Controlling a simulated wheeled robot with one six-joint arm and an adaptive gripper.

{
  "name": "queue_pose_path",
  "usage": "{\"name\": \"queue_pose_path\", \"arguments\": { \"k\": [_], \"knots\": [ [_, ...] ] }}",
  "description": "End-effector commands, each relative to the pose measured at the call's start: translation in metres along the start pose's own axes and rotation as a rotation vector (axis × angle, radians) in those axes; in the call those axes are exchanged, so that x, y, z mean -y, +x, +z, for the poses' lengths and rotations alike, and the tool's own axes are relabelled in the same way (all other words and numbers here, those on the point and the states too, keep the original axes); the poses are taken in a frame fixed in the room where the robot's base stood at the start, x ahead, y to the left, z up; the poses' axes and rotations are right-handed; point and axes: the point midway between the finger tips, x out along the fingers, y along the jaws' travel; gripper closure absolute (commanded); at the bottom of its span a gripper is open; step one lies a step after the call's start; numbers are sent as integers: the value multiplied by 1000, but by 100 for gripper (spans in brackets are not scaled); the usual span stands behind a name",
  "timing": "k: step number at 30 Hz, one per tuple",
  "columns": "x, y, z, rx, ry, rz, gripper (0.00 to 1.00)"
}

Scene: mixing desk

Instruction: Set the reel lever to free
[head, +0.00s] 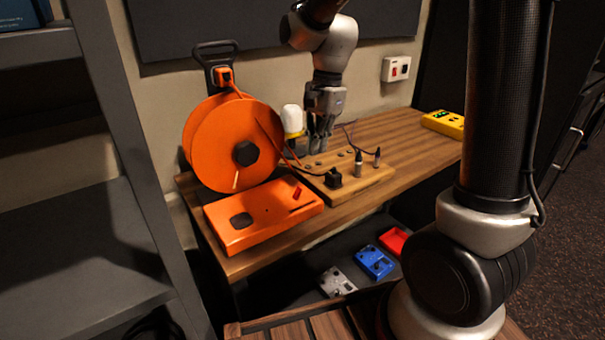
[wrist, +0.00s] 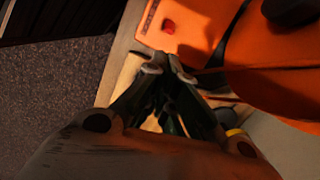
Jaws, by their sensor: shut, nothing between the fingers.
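The orange cable reel (head: 215,145) stands upright at the left end of the desk, with a black hub in its middle. In front of it is its orange base box (head: 262,222). A small red lever (head: 298,192) sits on top of the box near its right end, beside a dark slot. In the wrist view a red piece (wrist: 169,26), likely this lever, shows on the orange box beyond the fingertips. My gripper (head: 321,150) is shut and empty, pointing down above the back of the desk, right of the reel and apart from the lever. It also shows in the wrist view (wrist: 163,65).
A wooden block (head: 345,190) with several plugs stands right of the box. A white and yellow bottle-like thing (head: 293,122) is beside my gripper. Cables run near it. A yellow box (head: 443,123) is far right; several pedals lie below the desk.

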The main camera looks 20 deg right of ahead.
Motion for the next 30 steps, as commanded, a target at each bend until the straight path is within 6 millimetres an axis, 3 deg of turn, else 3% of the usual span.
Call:
{"name": "queue_pose_path", "arguments": {
  "k": [6, 19, 30],
  "knots": [
    [0, 0, 0, 2, 153, -1, 100],
    [-1, 5, 0, 2, 166, 0, 100],
    [-1, 66, 1, 3, 164, 4, 100]
  ]
}}
